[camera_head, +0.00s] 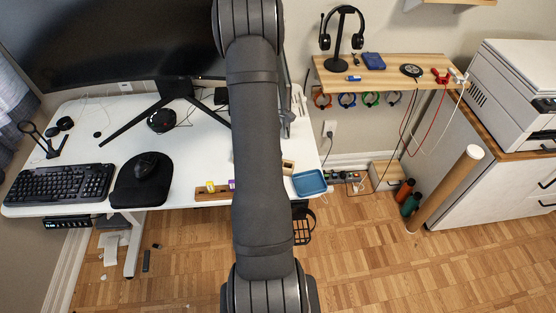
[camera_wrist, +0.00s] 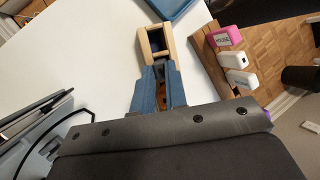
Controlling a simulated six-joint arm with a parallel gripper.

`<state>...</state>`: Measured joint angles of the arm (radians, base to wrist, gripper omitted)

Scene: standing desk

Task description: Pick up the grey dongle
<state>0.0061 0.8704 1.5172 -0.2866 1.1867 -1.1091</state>
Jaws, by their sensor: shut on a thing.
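My gripper (camera_wrist: 158,72) has two blue fingers, close together over the white desk in the wrist view. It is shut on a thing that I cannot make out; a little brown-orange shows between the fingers. The fingertips overlap the near end of a small light-wood box (camera_wrist: 144,40) with a dark inside; I cannot tell if they touch it. I cannot pick out the grey dongle with certainty. A wooden rail (camera_wrist: 207,62) to the right carries a pink block marked MOUSE (camera_wrist: 225,37) and pale blocks (camera_wrist: 236,60). In the head view my arm hides the gripper.
A blue tray (camera_head: 310,182) lies at the desk's right front corner, beside the wooden box (camera_head: 288,167). The rail (camera_head: 212,195) runs along the front edge. Keyboard (camera_head: 60,184), mouse (camera_head: 145,165) and monitor stand (camera_head: 176,88) are left. The desk's middle is mostly clear.

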